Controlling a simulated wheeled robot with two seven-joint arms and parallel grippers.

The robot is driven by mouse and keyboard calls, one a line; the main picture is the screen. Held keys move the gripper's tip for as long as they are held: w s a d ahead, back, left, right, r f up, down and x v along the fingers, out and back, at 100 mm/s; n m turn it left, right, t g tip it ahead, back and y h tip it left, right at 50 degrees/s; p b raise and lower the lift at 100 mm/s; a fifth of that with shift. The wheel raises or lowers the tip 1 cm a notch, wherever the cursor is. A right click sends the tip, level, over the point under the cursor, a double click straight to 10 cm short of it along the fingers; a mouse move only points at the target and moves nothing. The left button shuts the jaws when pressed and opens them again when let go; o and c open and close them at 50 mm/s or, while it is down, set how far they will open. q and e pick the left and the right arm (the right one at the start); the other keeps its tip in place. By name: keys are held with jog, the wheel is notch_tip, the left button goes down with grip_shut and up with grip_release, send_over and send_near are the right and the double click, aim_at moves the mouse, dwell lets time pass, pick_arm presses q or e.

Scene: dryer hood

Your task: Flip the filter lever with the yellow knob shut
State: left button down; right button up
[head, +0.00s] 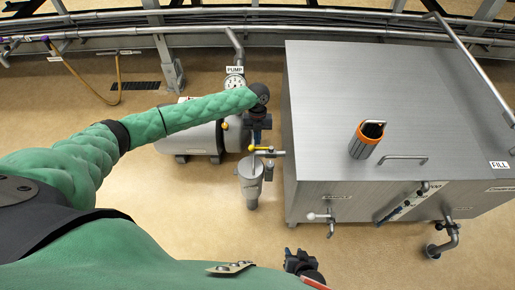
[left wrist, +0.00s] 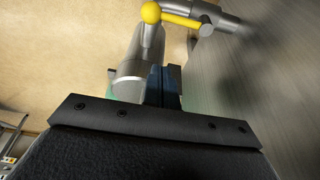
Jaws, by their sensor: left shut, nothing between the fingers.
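The yellow-knobbed filter lever (head: 263,149) sits on top of the grey filter canister (head: 251,182), left of the big steel tank. In the left wrist view the yellow knob (left wrist: 151,12) is at the left end of the yellow lever bar (left wrist: 180,19), beside a grey pipe fitting. My left gripper (head: 258,136) is just above and behind the lever in the head view. Its blue fingers (left wrist: 162,87) are shut and empty, apart from the knob. My right gripper (head: 302,261) is low in the head view, partly cut off by my arm; its finger gap is unclear.
The large steel tank (head: 390,85) stands close right of the filter, with an orange-rimmed cylinder (head: 366,138) on top. The pump (head: 190,132) and its gauge (head: 235,82) are behind left. A white-knobbed valve handle (head: 312,216) juts from the tank front. Floor at left is clear.

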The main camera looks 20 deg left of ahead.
aim_at(260, 148)
pick_arm(q)
jog(key=shift+w+a+f, duration=0.1)
jog(key=shift+w+f, duration=0.1)
jog(key=shift+f, duration=2)
jog(key=shift+w+a+f, duration=0.1)
jog(key=shift+w+f, duration=0.1)
jog(key=shift+f, duration=2)
